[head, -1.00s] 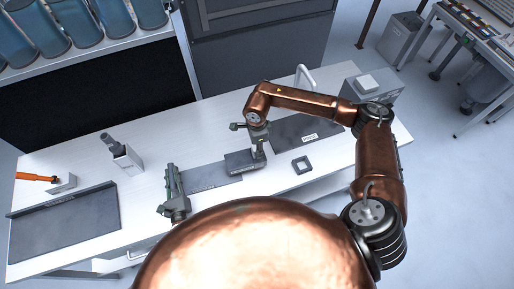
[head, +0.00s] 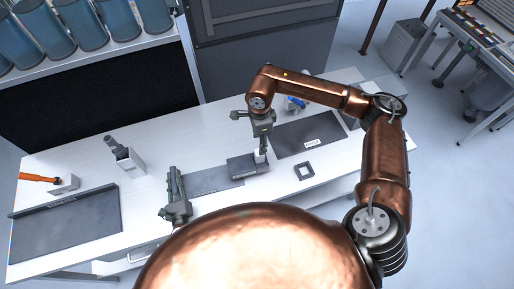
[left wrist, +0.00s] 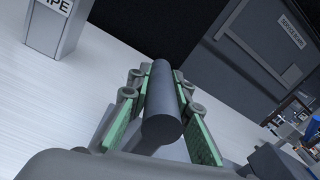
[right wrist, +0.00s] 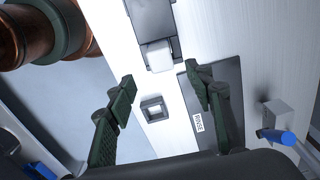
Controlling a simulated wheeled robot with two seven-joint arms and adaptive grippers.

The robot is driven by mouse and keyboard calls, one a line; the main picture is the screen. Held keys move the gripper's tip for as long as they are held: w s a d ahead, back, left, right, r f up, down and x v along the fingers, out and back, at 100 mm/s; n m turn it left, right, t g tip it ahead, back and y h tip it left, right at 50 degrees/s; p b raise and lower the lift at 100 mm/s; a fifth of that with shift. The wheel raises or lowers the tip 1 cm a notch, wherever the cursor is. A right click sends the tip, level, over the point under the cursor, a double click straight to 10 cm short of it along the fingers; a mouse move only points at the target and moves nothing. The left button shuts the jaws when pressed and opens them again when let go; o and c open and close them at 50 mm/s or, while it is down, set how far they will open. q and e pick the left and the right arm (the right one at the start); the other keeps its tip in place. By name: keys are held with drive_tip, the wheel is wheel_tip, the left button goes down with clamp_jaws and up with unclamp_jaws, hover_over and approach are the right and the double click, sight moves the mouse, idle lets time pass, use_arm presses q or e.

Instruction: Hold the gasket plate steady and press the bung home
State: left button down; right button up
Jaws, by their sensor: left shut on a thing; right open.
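My left gripper (head: 175,196) is at the left end of the middle dark mat. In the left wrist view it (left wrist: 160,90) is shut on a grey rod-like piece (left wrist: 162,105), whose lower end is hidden. My right gripper (head: 263,145) is open and empty above a dark grey block (head: 243,166). A pale squarish piece (right wrist: 157,57) sits at that block's end, beyond the open fingertips (right wrist: 160,77). A dark square ring with a central hole (head: 303,170) lies apart, to the right. I cannot tell which piece is the gasket plate or bung.
A dark mat labelled RINSE (head: 288,141) lies on the right. A blue-tipped thing (head: 297,103) stands behind it. A grey holder with a dark tool (head: 128,162), an orange-handled tool (head: 38,177) and a dark tray (head: 68,230) are at left. The front right table is mostly clear.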

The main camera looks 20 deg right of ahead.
use_arm(q)
drive_tip(key=shift+s+f, duration=0.3)
drive_tip(key=shift+f, duration=0.35)
use_arm(e)
drive_tip(key=shift+r, duration=1.4)
use_arm(q)
drive_tip(key=c, duration=2.2)
unclamp_jaws()
drive_tip(key=o, duration=0.5)
drive_tip(key=shift+w+r, duration=0.15)
drive_tip(key=shift+w, duration=0.1)
drive_tip(key=shift+r, duration=0.15)
drive_tip(key=shift+s, duration=0.1)
drive_tip(key=s, duration=1.2)
drive_tip(key=shift+a, duration=0.4)
